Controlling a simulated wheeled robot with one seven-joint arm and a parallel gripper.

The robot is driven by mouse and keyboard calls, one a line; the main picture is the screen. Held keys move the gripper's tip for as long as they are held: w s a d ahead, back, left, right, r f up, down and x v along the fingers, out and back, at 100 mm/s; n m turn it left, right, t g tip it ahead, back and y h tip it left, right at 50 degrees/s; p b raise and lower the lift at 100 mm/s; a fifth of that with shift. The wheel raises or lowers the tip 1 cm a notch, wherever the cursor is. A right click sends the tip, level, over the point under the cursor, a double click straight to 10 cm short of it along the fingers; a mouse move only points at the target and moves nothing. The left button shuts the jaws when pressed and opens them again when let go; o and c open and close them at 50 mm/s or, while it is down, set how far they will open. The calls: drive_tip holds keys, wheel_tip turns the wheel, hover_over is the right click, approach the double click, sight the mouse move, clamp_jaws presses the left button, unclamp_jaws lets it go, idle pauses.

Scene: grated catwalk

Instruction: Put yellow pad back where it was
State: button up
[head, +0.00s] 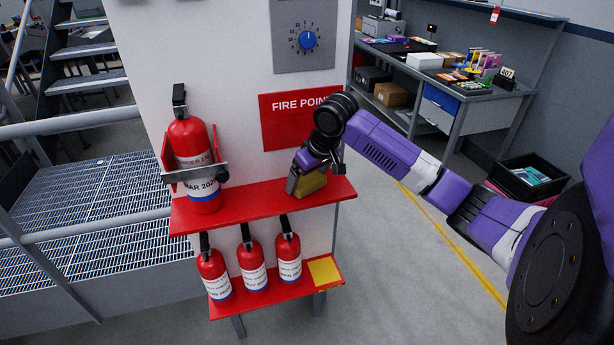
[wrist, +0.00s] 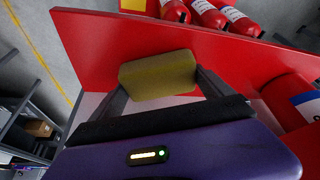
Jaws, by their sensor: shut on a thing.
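The yellow pad (head: 311,184) is a small dull yellow block at the right end of the upper red shelf (head: 245,212). My gripper (head: 305,178) comes down from above and is shut on the pad. In the wrist view the pad (wrist: 158,75) sits between the two dark fingers of my gripper (wrist: 160,82), with the red shelf (wrist: 95,45) around it. I cannot tell whether the pad touches the shelf. A flat bright yellow square (head: 324,271) lies at the right end of the lower red shelf (head: 270,295).
A large fire extinguisher (head: 192,150) in a bracket stands left on the upper shelf. Three small extinguishers (head: 252,270) stand on the lower shelf, left of the yellow square. A red FIRE POINT sign (head: 285,120) is on the panel behind. Floor to the right is open.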

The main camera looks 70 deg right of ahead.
drive_tip(key=o, duration=0.9)
drive_tip(key=shift+f, duration=0.1)
drive_tip(key=b+v, duration=0.2)
drive_tip(key=v, duration=1)
